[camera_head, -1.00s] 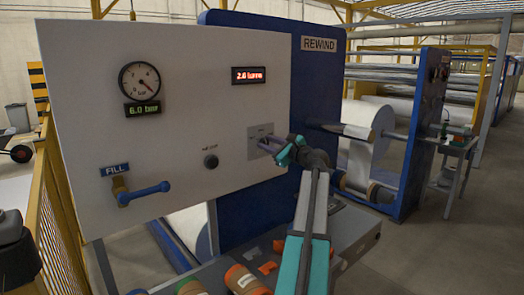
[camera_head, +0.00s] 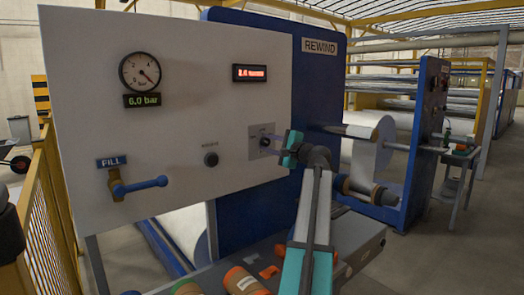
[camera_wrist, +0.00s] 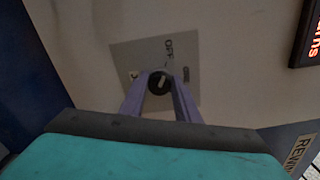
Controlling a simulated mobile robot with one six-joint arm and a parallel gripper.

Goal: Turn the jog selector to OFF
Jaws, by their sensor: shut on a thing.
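The jog selector is a small dark round knob (camera_wrist: 158,83) with a pale mark, on a grey square plate (camera_wrist: 128,56) in the wrist view. The plate carries OFF above the knob and smaller labels to the left and right, too blurred to read. The pale mark tilts up, roughly toward OFF; its exact setting is hard to tell. My gripper (camera_wrist: 160,88) has its two purple-grey fingers on either side of the knob and is shut on it. In the head view the plate (camera_head: 255,133) is at the panel's lower right, with my gripper (camera_head: 267,142) against it.
The white panel (camera_head: 200,105) also bears a gauge (camera_head: 140,72), a red display (camera_head: 249,73), a black button (camera_head: 211,160) and a blue FILL lever (camera_head: 147,185). A blue REWIND frame (camera_head: 316,85) stands right behind it. Rolls lie below; a yellow fence (camera_head: 45,210) is at left.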

